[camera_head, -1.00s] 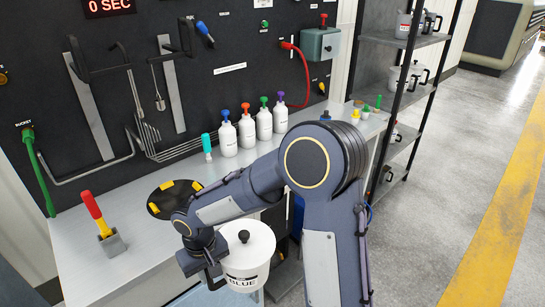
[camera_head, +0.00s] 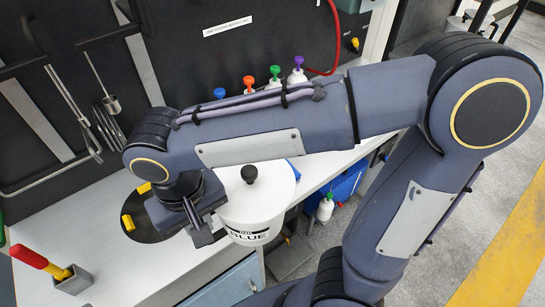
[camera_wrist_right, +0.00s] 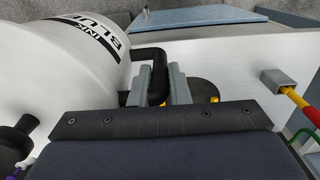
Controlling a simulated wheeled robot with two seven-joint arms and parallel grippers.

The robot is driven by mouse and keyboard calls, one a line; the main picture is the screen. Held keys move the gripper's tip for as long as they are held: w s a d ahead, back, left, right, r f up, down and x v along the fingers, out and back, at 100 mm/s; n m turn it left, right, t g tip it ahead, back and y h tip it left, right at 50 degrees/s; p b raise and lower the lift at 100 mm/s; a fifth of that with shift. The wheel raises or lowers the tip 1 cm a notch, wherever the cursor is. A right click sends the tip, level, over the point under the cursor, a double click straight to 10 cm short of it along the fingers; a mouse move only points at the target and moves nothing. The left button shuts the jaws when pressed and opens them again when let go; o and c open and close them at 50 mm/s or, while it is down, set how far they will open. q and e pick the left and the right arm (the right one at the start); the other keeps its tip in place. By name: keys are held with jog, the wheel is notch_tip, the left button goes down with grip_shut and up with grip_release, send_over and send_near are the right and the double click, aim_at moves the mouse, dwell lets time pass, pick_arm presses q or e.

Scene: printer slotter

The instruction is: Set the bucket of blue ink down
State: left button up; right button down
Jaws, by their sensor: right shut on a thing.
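The white bucket of blue ink (camera_head: 248,218) has a lid with a black knob and a "BLUE" label. It looks upright, over the front part of the table (camera_head: 95,232), just right of a round black pad with yellow marks (camera_head: 134,222). I cannot tell whether its base touches the table. My right gripper (camera_head: 203,232) is shut on the bucket's black handle (camera_wrist_right: 150,55). In the right wrist view its fingers (camera_wrist_right: 155,88) close around the handle, with the bucket (camera_wrist_right: 65,60) on the left and part of the pad (camera_wrist_right: 204,88) behind. My left gripper is not in view.
A red-handled tool (camera_head: 30,257) stands in a grey holder (camera_head: 73,280) at the table's left. Bottles with coloured tops (camera_head: 248,83) stand at the back, partly behind my arm. Tools hang on the dark wall board.

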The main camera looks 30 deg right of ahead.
jog(key=shift+r, duration=0.15)
jog(key=shift+w+d, duration=0.15)
jog(key=shift+w, duration=0.05)
jog(key=w+d+f+p, duration=0.1)
jog(key=w+d+f, duration=0.2)
jog(key=w+f, duration=0.3)
jog(key=w+d+f+p, duration=0.2)
jog(key=w+d+f, duration=0.1)
jog(key=w+f, duration=0.2)
notch_tip(320, 180, down, 2)
jog(key=shift+w+d+f, duration=0.1)
jog(key=shift+w+d, duration=0.15)
jog(key=shift+w, duration=0.15)
jog(key=shift+f, duration=0.15)
jog(key=c, duration=1.4)
grip_release()
jog(key=shift+s, duration=0.1)
jog(key=shift+o, duration=0.2)
